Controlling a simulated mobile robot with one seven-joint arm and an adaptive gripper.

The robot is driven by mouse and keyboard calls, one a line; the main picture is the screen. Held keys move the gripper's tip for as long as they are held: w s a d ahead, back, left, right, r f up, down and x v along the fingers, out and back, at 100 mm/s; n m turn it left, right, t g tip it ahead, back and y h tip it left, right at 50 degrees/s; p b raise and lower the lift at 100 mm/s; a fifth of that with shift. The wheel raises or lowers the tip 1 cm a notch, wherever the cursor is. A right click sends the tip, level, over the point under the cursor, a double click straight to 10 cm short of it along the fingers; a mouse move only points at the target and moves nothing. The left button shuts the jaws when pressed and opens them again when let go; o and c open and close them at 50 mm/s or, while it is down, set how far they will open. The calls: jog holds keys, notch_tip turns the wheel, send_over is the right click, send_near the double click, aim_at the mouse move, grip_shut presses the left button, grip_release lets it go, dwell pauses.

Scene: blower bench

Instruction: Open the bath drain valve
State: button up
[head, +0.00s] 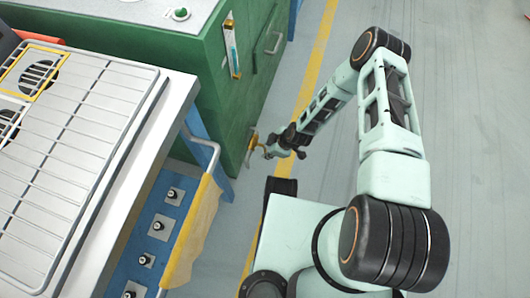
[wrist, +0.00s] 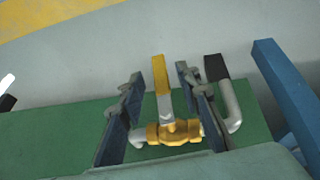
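The bath drain valve (wrist: 175,132) is a brass body on a grey pipe at the green bench wall. Its yellow lever (wrist: 161,76) stands up in the wrist view, away from the body. My gripper (wrist: 159,82) is open, one finger on each side of the lever. A gap shows between the lever and each finger, so I see no contact. In the head view the yellow lever (head: 253,143) shows small at the foot of the green bench, with my gripper (head: 272,147) right beside it; the valve body is hard to make out there.
A grey pipe elbow with a black end (wrist: 217,72) stands close to the right finger. A blue post (wrist: 285,92) is farther right. In the head view, a wire rack bench (head: 172,90) with a blue knob panel (head: 158,222) stands left. Open floor lies right.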

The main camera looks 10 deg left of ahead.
jog(key=b+x, duration=0.1)
jog(key=x, duration=0.3)
jog(key=shift+f, duration=0.1)
jog(key=shift+c, duration=0.4)
grip_shut()
